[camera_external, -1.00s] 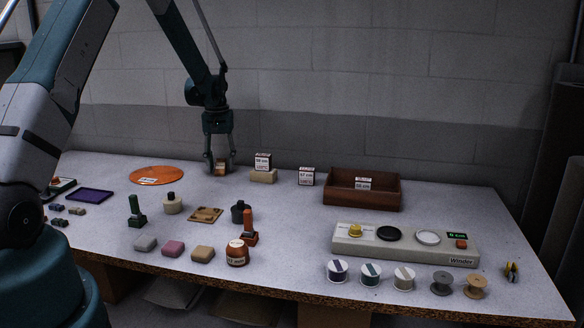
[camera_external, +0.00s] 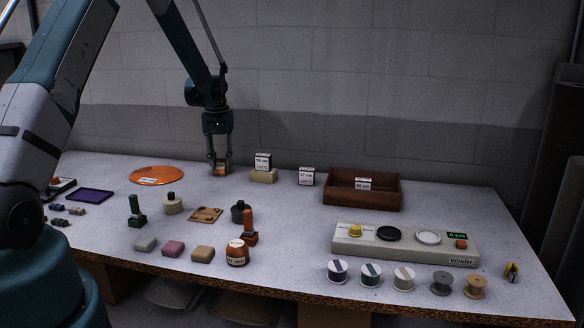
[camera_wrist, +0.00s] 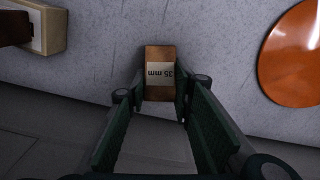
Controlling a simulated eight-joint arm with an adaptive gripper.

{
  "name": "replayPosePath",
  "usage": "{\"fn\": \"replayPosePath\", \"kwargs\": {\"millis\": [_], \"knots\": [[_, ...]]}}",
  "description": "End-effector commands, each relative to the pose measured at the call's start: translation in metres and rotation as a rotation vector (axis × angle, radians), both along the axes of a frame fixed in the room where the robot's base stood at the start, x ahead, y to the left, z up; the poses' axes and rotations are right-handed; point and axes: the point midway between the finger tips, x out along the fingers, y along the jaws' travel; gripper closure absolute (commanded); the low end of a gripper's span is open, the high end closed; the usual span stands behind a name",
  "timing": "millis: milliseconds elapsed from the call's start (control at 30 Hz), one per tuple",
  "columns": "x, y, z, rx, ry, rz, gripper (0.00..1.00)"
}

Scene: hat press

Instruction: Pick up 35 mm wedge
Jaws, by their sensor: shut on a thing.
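The 35 mm wedge (camera_wrist: 160,54) is a small brown block with a white label reading "35 mm", upside down in the wrist view. My gripper (camera_wrist: 160,92) has its two fingers on either side of the wedge and is shut on it. In the external view my gripper (camera_external: 219,166) points down at the back of the table. The wedge (camera_external: 221,170) shows between the fingertips there, at or very near the table top; I cannot tell whether it touches.
An orange disc (camera_external: 157,175) lies to the left. A labelled block on a beige base (camera_external: 264,176), another labelled block (camera_external: 307,177) and a wooden tray (camera_external: 335,201) stand to the right. A wooden board (camera_external: 206,215) and bottles lie in front. The wall is close behind.

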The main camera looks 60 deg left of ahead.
Motion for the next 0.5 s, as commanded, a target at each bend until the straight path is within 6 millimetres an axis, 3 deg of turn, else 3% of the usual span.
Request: {"fn": "replayPosePath", "kwargs": {"millis": [267,500], "knots": [[0.0,0.0,0.005,0.0,0.0,0.0,0.88],[0.0,0.0,0.028,0.0,0.0,0.0,0.88]]}}
